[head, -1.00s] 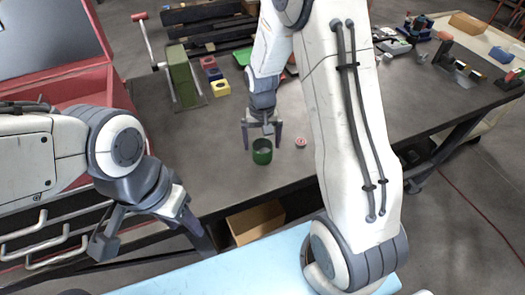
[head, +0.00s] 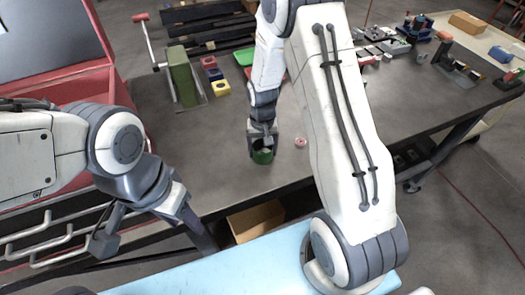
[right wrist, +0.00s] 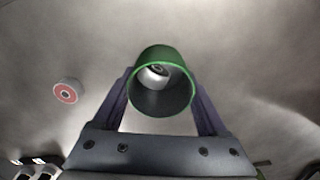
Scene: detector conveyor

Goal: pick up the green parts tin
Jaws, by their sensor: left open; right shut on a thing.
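The green parts tin (head: 262,157) is a small open-topped cylinder standing on the dark worktable. It also shows in the right wrist view (right wrist: 165,53), with a small whitish round part (right wrist: 154,75) inside it. My right gripper (head: 261,149) has come down from above and is shut on the tin, one finger on each side. The tin looks to be still at table height; whether it touches the table I cannot tell. My left gripper (head: 152,237) is open and empty near the table's front edge, left of the tin.
A red-centred ring (head: 300,142) lies just right of the tin. A yellow block (head: 221,88) and a green stand (head: 183,78) are behind. A red tool chest (head: 75,85) is at the left. A cardboard box (head: 255,221) sits below the table edge.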

